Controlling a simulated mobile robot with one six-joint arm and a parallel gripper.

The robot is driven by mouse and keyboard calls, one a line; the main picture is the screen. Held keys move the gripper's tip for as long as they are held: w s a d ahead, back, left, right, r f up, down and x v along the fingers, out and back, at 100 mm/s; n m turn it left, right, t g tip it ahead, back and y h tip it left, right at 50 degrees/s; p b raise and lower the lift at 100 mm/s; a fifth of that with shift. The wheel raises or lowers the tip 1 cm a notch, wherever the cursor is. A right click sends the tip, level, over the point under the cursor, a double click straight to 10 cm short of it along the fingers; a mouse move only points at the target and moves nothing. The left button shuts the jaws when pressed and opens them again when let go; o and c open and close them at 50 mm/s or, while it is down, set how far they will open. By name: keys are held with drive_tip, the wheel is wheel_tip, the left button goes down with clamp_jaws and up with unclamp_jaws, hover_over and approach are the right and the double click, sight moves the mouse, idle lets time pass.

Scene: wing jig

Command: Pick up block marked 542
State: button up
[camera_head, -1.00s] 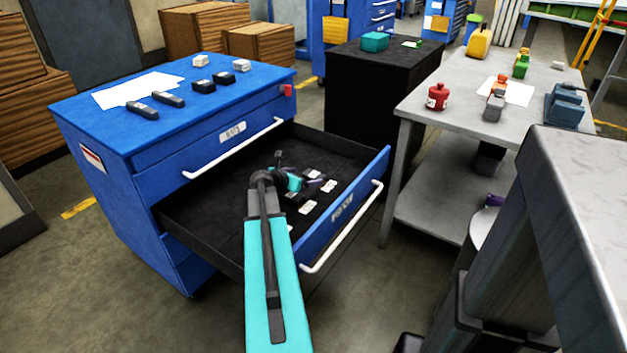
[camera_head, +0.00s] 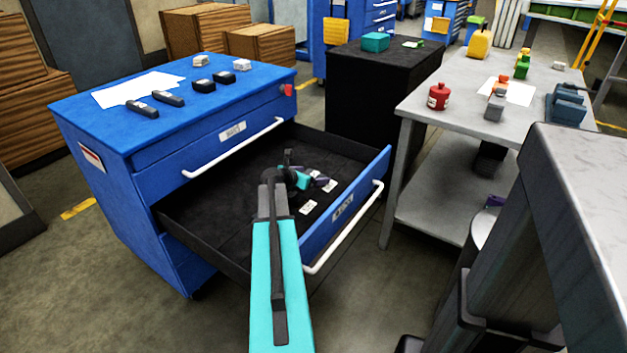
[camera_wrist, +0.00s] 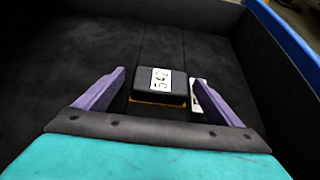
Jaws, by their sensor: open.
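The block marked 542 (camera_wrist: 159,86) is a black block with a yellowish lower edge and a white label on top. It lies on the dark drawer floor in the wrist view. My gripper (camera_wrist: 161,88) is open, with its two purple fingers on either side of the block in the picture. The block lies between and slightly beyond the fingers; I cannot tell the height gap.
The open drawer (camera_head: 215,221) belongs to a blue cabinet (camera_head: 120,165). White labels (camera_head: 308,207) lie on its floor near the front wall. Another white label (camera_wrist: 197,95) shows beside the right finger. The left part of the drawer floor is clear.

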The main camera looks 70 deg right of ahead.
drive_tip(key=c, duration=1.6)
drive_tip(key=shift+r, duration=0.15)
wheel_tip(320, 180, up, 10)
drive_tip(key=p, duration=0.2)
